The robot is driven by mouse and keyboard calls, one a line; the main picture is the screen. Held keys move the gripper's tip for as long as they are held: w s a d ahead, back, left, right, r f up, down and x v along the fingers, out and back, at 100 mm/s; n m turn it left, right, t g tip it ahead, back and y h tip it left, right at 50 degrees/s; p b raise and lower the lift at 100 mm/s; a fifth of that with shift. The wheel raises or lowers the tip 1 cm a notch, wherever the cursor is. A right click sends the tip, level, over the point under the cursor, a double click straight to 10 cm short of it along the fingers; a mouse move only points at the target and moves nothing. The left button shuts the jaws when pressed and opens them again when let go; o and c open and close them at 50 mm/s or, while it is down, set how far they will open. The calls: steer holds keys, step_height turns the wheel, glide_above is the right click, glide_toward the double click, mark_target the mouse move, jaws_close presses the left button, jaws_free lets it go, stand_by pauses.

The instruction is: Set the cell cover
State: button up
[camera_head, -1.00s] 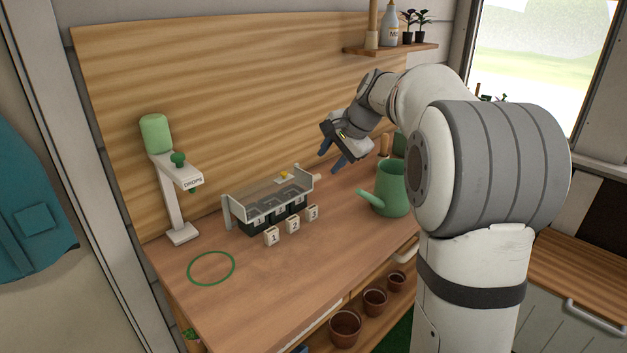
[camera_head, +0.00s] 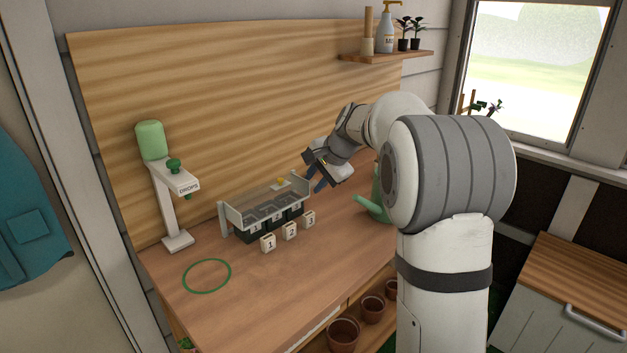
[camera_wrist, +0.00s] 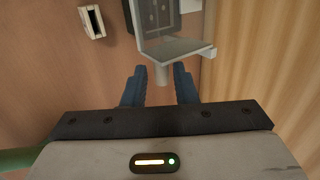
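The clear cell cover (camera_head: 262,205) with a yellow mark on top is at a dark row of cells (camera_head: 253,235) on the bench. Whether it is fully seated I cannot tell. The cover's right end and a short pale peg-like handle (camera_wrist: 161,76) show in the wrist view. My gripper (camera_head: 317,181) is at that end, pointing down. Its blue fingers (camera_wrist: 160,82) are apart, one on each side of the handle, with gaps showing. Part of the cover lies outside the wrist view.
White tags numbered 1, 2 and 3 (camera_head: 290,231) stand in front of the cells. A green watering can (camera_head: 374,207) is close on the right, partly behind my arm. A drops dispenser (camera_head: 168,190) stands left. A green ring (camera_head: 207,289) marks clear bench at front left.

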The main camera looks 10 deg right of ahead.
jaws_close()
